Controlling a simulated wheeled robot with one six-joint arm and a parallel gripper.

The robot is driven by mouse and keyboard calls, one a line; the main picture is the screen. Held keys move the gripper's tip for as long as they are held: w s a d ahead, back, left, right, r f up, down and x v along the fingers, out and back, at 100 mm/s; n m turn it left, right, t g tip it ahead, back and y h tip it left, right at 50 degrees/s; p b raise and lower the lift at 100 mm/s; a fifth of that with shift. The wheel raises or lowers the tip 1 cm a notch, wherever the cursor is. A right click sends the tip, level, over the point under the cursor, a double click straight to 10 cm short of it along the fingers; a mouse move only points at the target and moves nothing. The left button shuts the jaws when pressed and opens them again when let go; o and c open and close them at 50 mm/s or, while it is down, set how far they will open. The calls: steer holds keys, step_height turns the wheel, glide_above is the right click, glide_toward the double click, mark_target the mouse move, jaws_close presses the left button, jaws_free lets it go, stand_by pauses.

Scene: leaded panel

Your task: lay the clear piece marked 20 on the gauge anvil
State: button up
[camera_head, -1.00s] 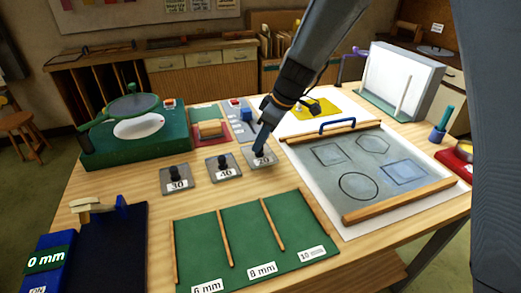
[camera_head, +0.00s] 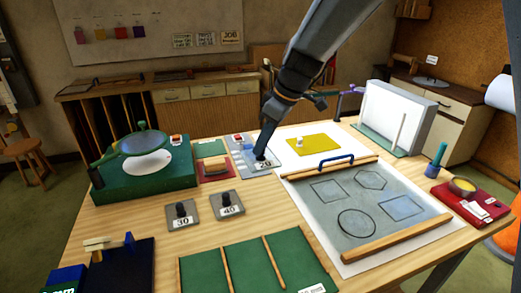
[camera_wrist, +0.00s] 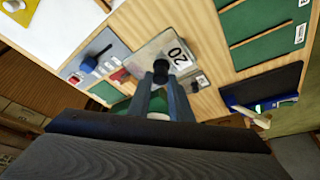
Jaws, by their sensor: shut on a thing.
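The clear piece marked 20 (camera_head: 251,170) is a square, see-through plate with a black knob. My gripper (camera_head: 261,153) is shut on that knob; the head view shows the piece behind the row of other pieces. In the wrist view the piece (camera_wrist: 153,48) hangs beyond my fingertips (camera_wrist: 160,80), its 20 label readable, apparently above the table. A blue unit (camera_head: 68,278) at the lower left, partly cut off, bears a mm readout beside a dark pad (camera_head: 125,262). I cannot tell for sure which surface is the gauge anvil.
Pieces marked 30 (camera_head: 181,222) and 40 (camera_head: 227,211) stand in front. A green stand with a round lens (camera_head: 146,144) is at left. A grey drawing board (camera_head: 372,208) with wooden rails is at right. Green divided racks (camera_head: 249,265) line the front.

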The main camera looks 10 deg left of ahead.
steer(key=shift+s+r+p, duration=0.2)
steer(key=shift+r+p, duration=0.3)
steer(key=shift+r, duration=0.1)
steer(key=shift+s+r+p, duration=0.15)
steer(key=shift+r+p, duration=0.3)
steer(key=shift+r, duration=0.15)
steer(key=shift+r, duration=0.1)
steer(key=shift+s+r+p, duration=0.1)
steer(key=shift+r+p, duration=0.3)
steer(key=shift+p, duration=0.05)
